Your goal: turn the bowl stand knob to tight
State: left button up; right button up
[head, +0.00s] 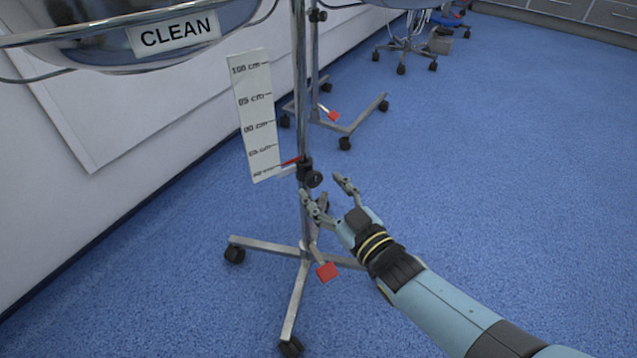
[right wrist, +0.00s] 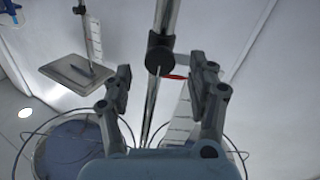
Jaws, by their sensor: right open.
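The bowl stand (head: 301,110) is a thin upright metal pole on a castored base. Its black knob (head: 315,179) sits on a black collar low on the pole, beside a red pointer (head: 291,161). My right gripper (head: 322,187) is open and empty just below and right of the knob. In the right wrist view the knob (right wrist: 158,58) lies between the two open fingers (right wrist: 160,72), near their tips, with a visible gap on each side. I cannot make out a tight mark. My left gripper is not in view.
A metal bowl labelled CLEAN (head: 125,50) is at the upper left. A white height scale (head: 255,115) stands beside the pole. Castored legs (head: 294,305) and a red tab (head: 327,271) are below. A second stand (head: 350,125) is behind. The blue floor at right is free.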

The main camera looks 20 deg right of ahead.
jog(key=v, duration=0.9)
